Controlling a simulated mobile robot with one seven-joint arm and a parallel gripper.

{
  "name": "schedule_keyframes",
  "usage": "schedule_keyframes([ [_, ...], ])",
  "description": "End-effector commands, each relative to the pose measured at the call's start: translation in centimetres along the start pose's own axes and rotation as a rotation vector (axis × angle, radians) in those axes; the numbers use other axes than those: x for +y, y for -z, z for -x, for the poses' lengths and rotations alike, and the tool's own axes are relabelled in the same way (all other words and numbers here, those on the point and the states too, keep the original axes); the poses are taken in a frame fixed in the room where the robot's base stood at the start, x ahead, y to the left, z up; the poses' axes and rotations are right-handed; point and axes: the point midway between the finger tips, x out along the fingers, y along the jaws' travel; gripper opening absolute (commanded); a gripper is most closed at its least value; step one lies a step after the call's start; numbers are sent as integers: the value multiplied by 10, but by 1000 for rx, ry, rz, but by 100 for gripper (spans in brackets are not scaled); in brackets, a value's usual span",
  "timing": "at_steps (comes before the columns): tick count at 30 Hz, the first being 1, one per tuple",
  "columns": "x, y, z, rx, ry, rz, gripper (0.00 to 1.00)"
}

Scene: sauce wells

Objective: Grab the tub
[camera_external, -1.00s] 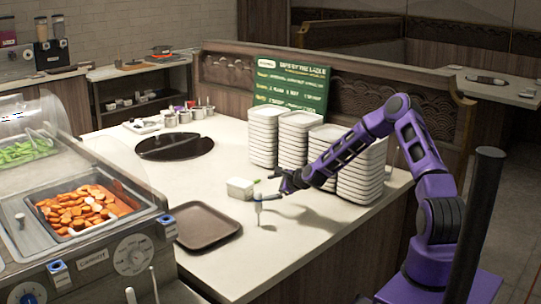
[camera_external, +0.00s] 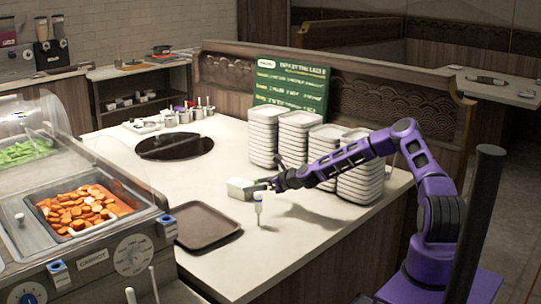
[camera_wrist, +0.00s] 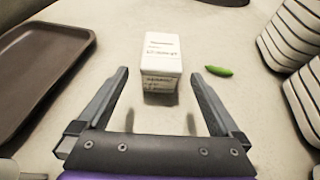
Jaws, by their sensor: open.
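A small white tub (camera_external: 239,188) with dark printing stands upright on the pale counter. It also shows ahead of my gripper in the wrist view (camera_wrist: 162,50). My gripper (camera_external: 262,185) is low over the counter, just right of the tub in the external view. In the wrist view my gripper (camera_wrist: 159,74) is open, with one finger toward each side of the tub's near end. The gap between the fingers looks empty in front of the palm. I cannot tell whether either finger touches the tub.
A small green pod (camera_wrist: 218,71) lies right of the tub. Stacks of white dishes (camera_external: 298,135) stand behind and to the right. A brown tray (camera_external: 207,226) lies at front left. A dark round well (camera_external: 175,147) is farther back.

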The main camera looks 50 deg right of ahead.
Motion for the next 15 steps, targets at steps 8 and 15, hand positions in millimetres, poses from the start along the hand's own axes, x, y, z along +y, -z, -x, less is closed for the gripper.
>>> schedule_keyframes([
  [8, 0, 0, -23, 0, 0, 1, 100],
  [15, 0, 3, -50, 0, -1, 1, 100],
])
